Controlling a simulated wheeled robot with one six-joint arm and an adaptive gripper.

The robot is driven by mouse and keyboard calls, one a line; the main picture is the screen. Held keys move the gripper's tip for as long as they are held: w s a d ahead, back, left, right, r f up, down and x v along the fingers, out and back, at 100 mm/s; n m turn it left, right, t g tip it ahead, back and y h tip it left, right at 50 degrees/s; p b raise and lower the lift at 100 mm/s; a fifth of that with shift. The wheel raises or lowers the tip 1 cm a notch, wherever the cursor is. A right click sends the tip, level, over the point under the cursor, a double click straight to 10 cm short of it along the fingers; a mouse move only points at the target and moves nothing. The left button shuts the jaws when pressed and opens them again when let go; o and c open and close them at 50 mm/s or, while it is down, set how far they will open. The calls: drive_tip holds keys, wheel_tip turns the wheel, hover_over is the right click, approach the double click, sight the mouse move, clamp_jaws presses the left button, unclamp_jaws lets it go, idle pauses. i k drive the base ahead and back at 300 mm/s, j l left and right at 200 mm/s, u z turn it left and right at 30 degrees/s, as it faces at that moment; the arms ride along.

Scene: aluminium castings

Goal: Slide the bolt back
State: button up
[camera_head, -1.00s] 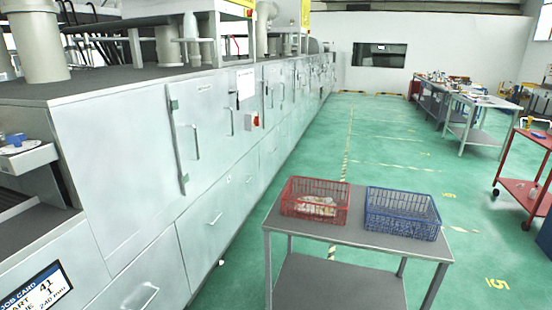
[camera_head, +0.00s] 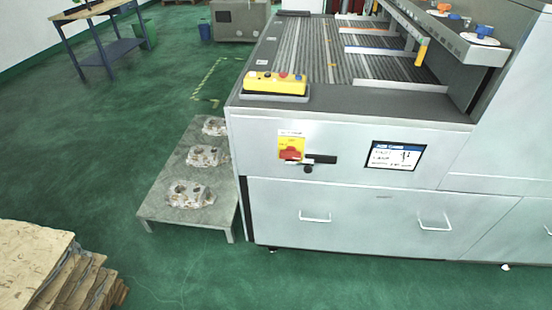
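On the front panel of the grey machine (camera_head: 265,150), below its conveyor bed, a dark horizontal bar with a knob (camera_head: 318,160) sits just right of a red rotary handle on a yellow plate (camera_head: 291,150). The bar looks like a small bolt, and its left end appears to reach the red handle. It is too small to tell exactly how far it is drawn. A dark-framed job card display (camera_head: 395,156) is to its right. My gripper is not in view.
A yellow control box with buttons (camera_head: 275,83) stands on the machine's corner. A low grey table (camera_head: 157,211) with several rough castings is left of the machine. Stacked boards (camera_head: 35,262) lie at bottom left. Green floor in front of the machine is clear.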

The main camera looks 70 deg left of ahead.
sight(309, 163)
drive_tip(key=u, duration=1.6)
drive_tip(key=i+j, duration=0.2)
